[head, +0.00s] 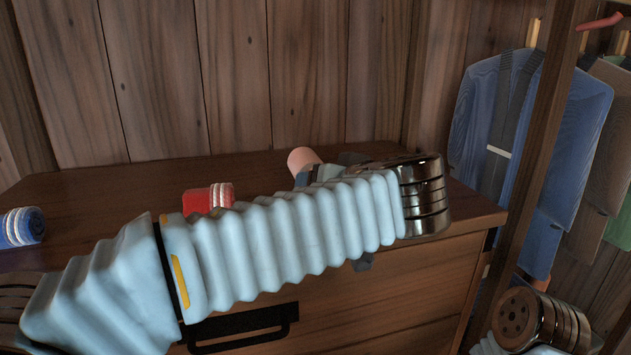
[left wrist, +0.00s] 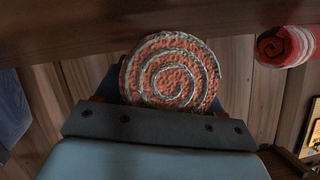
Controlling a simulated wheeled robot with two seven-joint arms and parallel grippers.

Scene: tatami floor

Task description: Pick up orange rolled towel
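The orange rolled towel (head: 304,160) shows in the head view as a pale orange-pink roll end above the dresser top, behind my left forearm. In the left wrist view its orange-and-grey spiral end (left wrist: 172,72) is close in front of the camera. My left gripper (head: 328,168) is at the towel, mostly hidden by my arm. Dark blue finger parts show on both sides of the towel in the left wrist view. I cannot tell whether they press on it or only stand around it. My right gripper is not in view.
A red rolled towel (head: 208,197) lies on the wooden dresser (head: 130,185) behind my left arm. A blue rolled towel (head: 22,227) lies at the far left. A plank wall stands behind. Clothes (head: 540,110) hang on the right behind a wooden post (head: 535,150).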

